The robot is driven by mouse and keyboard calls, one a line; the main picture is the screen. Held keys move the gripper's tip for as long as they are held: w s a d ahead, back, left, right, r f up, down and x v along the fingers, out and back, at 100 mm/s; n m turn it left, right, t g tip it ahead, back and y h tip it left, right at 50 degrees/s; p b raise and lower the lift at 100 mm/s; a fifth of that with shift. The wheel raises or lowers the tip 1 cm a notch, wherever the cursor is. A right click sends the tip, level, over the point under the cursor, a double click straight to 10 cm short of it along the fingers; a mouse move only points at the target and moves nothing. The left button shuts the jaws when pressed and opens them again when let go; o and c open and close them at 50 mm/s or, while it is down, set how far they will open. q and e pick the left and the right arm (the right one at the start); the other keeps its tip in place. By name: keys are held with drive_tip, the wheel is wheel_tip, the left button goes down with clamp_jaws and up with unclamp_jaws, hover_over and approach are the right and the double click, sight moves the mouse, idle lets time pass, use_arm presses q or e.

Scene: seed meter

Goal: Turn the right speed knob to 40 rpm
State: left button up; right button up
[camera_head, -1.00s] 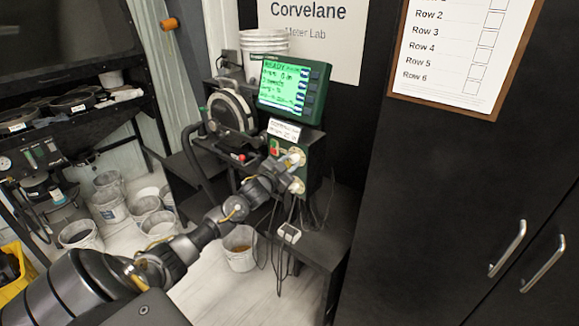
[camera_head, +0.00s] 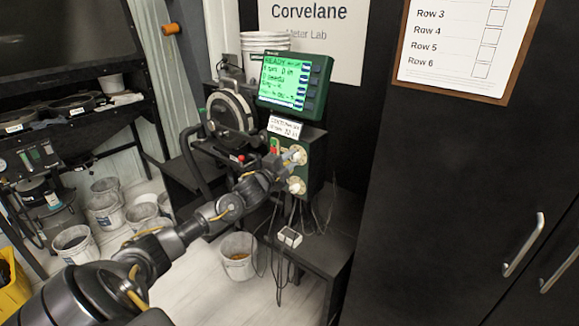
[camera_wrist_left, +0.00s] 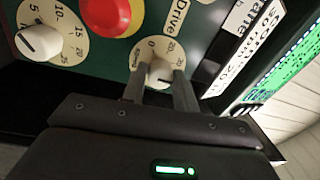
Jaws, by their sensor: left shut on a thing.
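A green control panel (camera_head: 310,168) carries two pale round knobs, an upper one (camera_head: 298,155) and a lower one (camera_head: 297,186). My left gripper (camera_head: 287,163) is at the upper knob. In the left wrist view its two fingers are shut on a white knob (camera_wrist_left: 160,72), one on each side, with a cream numbered dial behind it. "Drive" is printed beside that dial. The fingers partly hide the dial, so I cannot read its setting. The other knob (camera_wrist_left: 38,42) sits on a dial marked 5 to 25. My right gripper is not in view.
A red button (camera_wrist_left: 112,14) lies close to the held knob. A green screen (camera_head: 290,82) reading "READY" stands above the panel. A bucket (camera_head: 238,256) stands on the floor below. A black cabinet (camera_head: 440,190) fills the right side.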

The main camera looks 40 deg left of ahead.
use_arm(q)
drive_tip(key=shift+m+b, duration=1.3)
drive_tip(key=shift+m, duration=1)
drive_tip(key=shift+h, duration=0.3)
drive_tip(key=o, duration=1)
drive_tip(key=shift+s+f+b, duration=0.2)
drive_tip(key=shift+s+b, duration=0.5)
drive_tip(key=shift+s, duration=2)
drive_tip(key=shift+s+f+b, duration=0.15)
drive_tip(key=shift+s+b, duration=0.5)
drive_tip(key=shift+s, duration=2.05)
